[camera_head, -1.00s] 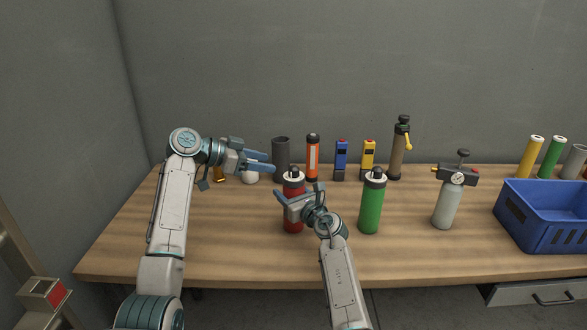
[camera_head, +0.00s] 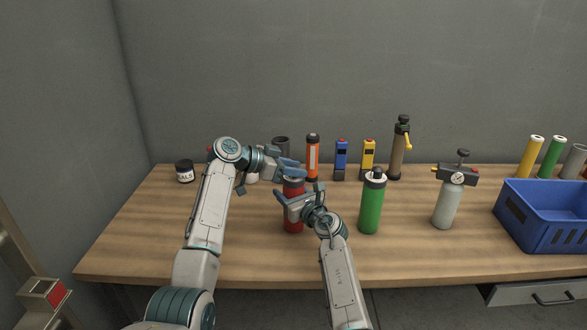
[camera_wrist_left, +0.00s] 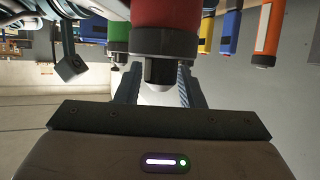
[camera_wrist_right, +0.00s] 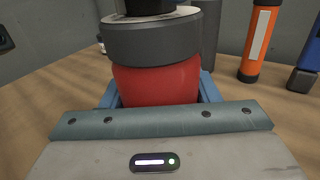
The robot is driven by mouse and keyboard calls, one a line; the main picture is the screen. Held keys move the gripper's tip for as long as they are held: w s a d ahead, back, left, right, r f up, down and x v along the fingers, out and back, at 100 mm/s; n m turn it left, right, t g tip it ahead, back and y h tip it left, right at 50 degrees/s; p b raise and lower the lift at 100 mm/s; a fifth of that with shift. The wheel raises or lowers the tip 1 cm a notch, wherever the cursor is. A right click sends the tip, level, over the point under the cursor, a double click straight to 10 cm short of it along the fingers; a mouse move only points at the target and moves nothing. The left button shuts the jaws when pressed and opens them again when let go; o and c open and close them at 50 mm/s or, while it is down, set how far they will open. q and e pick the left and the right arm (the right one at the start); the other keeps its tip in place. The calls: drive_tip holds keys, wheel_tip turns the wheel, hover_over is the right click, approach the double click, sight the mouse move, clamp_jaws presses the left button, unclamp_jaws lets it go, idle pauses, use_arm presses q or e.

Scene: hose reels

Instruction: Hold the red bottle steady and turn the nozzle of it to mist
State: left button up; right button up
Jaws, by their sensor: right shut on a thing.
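The red bottle (camera_head: 293,218) stands upright on the table; its red body also shows in the right wrist view (camera_wrist_right: 155,84). My right gripper (camera_head: 290,203) is shut around its upper body. The bottle's grey collar (camera_wrist_right: 150,42) sits above that grip. In the left wrist view, the dark nozzle (camera_wrist_left: 158,72) with a pale tip points toward my left gripper (camera_wrist_left: 157,82). That gripper is open, one finger on each side of the nozzle, with gaps still showing. In the head view my left gripper (camera_head: 290,168) hides the bottle's top.
A green bottle (camera_head: 371,208) stands close to the right, then a grey bottle with a gauge (camera_head: 446,203). Behind are an orange cylinder (camera_head: 312,160), a blue device (camera_head: 341,161) and a yellow one (camera_head: 368,158). A blue crate (camera_head: 545,215) stands far right. The front table is clear.

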use_arm(q)
drive_tip(key=c, duration=0.5)
drive_tip(key=shift+d+f+n+t+y, duration=0.1)
drive_tip(key=shift+n+t+y, duration=0.5)
drive_tip(key=shift+n+t, duration=0.55)
drive_tip(key=shift+c, duration=0.2)
drive_tip(key=shift+n+t+y, duration=0.9)
drive_tip(key=shift+n+t, duration=0.25)
drive_tip(key=o, duration=1)
drive_tip(key=v, duration=1.2)
